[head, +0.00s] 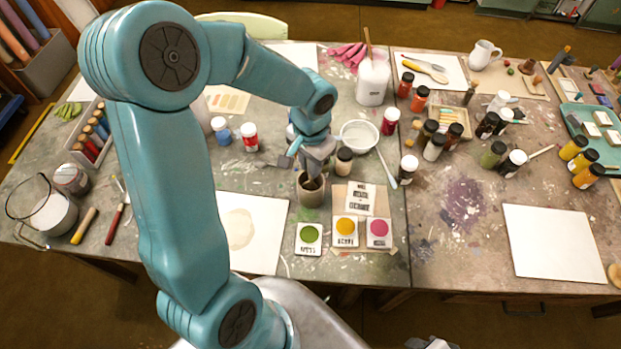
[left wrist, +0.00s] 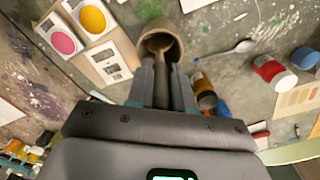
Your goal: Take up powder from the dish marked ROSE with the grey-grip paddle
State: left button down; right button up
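Three small dishes stand on square cards: green (head: 309,234), yellow (head: 346,229) and pink (head: 379,230). The labels are too small to read surely; the pink dish is the rose-coloured one and also shows in the left wrist view (left wrist: 62,41). My left gripper (head: 313,178) points down into the mouth of a beige cup (head: 311,193). The left wrist view shows its fingers (left wrist: 161,68) close together at the cup (left wrist: 172,22), with a narrow strip between them. Whether that strip is the grey-grip paddle I cannot tell. My right gripper seems only partly visible (head: 432,343) at the bottom edge.
A white bowl (head: 360,135) and a dark-capped jar (head: 344,160) stand close behind the cup. A white spoon (head: 388,166) lies right of the bowl. A stained sheet (head: 250,232) lies left of the dishes. Several jars crowd the right; the table near the purple stain (head: 466,205) is clear.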

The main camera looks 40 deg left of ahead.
pick_arm(q)
jog(key=shift+w+r, duration=0.1)
jog(key=shift+r, duration=0.45)
notch_tip(320, 180, up, 19)
jog(key=p, duration=0.1)
